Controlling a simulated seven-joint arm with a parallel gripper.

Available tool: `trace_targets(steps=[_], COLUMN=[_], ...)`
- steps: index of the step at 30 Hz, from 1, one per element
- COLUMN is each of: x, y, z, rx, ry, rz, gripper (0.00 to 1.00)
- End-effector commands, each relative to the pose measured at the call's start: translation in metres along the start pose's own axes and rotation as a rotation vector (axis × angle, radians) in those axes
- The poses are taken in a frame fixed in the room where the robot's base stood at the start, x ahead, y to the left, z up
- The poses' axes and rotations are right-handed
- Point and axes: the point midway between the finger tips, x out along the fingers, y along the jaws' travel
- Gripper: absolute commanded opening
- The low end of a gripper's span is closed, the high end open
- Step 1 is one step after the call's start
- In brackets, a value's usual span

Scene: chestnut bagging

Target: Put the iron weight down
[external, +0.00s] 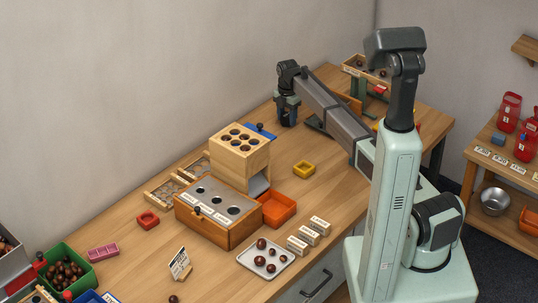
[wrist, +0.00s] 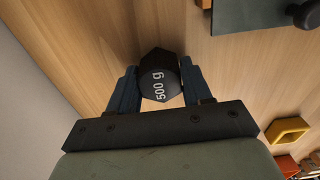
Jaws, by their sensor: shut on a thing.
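In the external view my gripper (external: 287,112) points down at the far part of the table (external: 330,185), near the wall. The weight cannot be made out there. Whether the weight touches the wood is hard to tell.
A wooden block with holes (external: 240,160) stands left of my gripper. An orange tray (external: 278,207) is nearer. Bare wood surrounds the weight.

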Motion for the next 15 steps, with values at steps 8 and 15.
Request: trace_targets(steps=[8,15], x=[0.0012,0.0018], y=[0.0001,0.0], z=[0.0,0.0], rx=[0.0,0.0], ry=[0.0,0.0], rz=[0.0,0.0], gripper=[0.0,0.69])
